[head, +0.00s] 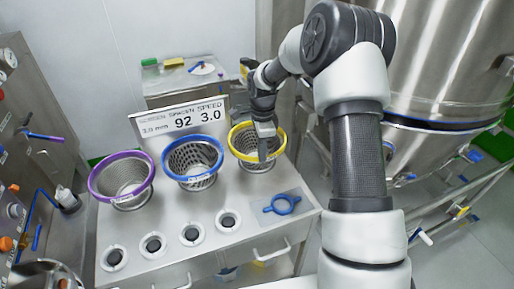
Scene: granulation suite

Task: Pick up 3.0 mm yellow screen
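The yellow-rimmed screen (239,147) is a perforated metal basket standing at the right end of the back row on a steel bench. My gripper (264,150) reaches down over its right part, with the fingers overlapping the basket opening and rim. The fingers and wrist hide part of the yellow rim. The finger gap is too small to make out, so I cannot tell whether the fingers touch or grip the rim. A sign (180,121) behind the screens shows "3.0 mm", "92" and "3.0".
A blue-rimmed screen (190,170) stands close left of the yellow one, and a purple-rimmed screen (122,184) farther left. Several round fittings (191,235) line the bench front (255,235). A blue ring tool (283,204) lies at right. A large steel vessel (440,60) fills the right.

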